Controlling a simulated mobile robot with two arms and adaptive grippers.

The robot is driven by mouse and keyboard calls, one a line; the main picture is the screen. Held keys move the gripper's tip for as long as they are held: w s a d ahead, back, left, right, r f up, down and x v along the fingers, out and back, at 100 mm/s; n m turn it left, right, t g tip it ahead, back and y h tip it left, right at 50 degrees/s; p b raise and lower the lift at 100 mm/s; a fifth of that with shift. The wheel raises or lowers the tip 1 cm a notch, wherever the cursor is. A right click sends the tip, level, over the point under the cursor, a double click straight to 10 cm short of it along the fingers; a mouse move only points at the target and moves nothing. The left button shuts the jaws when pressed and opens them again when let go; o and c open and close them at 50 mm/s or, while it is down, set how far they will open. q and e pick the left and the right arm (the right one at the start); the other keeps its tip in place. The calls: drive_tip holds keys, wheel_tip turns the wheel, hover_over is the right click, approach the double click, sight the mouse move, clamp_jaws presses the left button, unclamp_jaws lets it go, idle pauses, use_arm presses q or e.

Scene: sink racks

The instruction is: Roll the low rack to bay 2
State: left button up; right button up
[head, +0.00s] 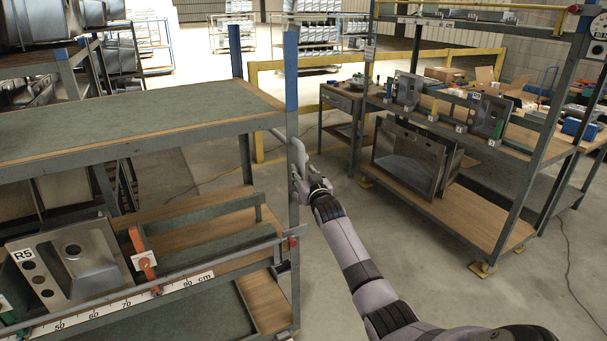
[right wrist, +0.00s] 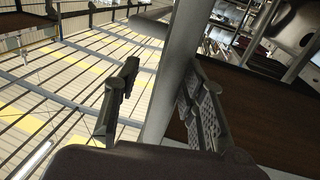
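The low rack (head: 215,128) stands at the left in the head view, with a green-topped upper shelf and blue-tipped grey posts. My right gripper (head: 303,172) is at its near right corner post (head: 292,85), below the upper shelf. A gap shows between the left finger and the post. Whether the right finger touches it I cannot tell. My left gripper is out of view. I cannot make out a bay 2 marking.
A steel sink marked R5 (head: 72,262) lies on the rack's lower level behind a ruler (head: 120,306). A tall workbench rack (head: 455,207) with sinks stands at the right. A yellow rail (head: 330,62) runs behind. Bare floor (head: 480,310) lies between the racks.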

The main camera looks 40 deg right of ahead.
drive_tip(key=shift+a, duration=0.2)
drive_tip(key=shift+s+a, duration=0.2)
drive_tip(key=shift+s, duration=0.15)
drive_tip(key=v, duration=1.1)
drive_tip(key=shift+d+r, duration=0.1)
drive_tip(key=shift+d, duration=0.05)
